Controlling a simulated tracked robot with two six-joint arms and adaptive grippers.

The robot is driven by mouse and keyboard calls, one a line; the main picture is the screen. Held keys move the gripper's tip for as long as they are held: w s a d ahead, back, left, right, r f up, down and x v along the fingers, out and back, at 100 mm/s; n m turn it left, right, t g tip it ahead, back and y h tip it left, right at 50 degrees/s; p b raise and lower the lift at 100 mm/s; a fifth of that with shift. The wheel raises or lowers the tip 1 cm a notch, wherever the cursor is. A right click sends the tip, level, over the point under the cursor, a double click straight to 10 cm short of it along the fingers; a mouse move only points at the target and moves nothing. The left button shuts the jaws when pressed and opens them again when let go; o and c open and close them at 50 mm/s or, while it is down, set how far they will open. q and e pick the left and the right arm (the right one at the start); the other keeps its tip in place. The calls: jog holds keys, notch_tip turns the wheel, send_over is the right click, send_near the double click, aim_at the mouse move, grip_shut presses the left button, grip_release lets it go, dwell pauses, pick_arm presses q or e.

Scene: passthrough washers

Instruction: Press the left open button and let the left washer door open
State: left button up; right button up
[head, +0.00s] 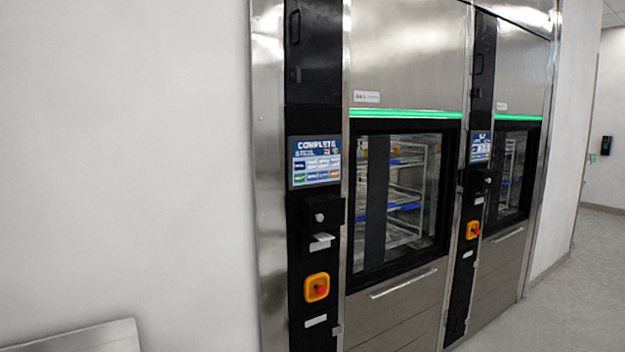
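The left washer door (443,190) is a black-framed glass panel, and it looks shut. Racks with white and blue parts (403,195) show behind the glass. A green light strip (405,114) glows above it. On the black column left of the door, a touch screen (315,162) reads "COMPLETE" and has several coloured tiles. Its smaller text is too blurred to read, so I cannot tell which tile is the open button. Below it are a round knob or button (320,217) and a red emergency button on a yellow plate (316,287). Neither gripper is in view.
A second washer (512,175) with its own screen (481,146) and red button (473,230) stands to the right. A blank white wall (120,150) fills the left. A grey metal surface (85,338) is at the lower left. Open floor (570,290) lies at right.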

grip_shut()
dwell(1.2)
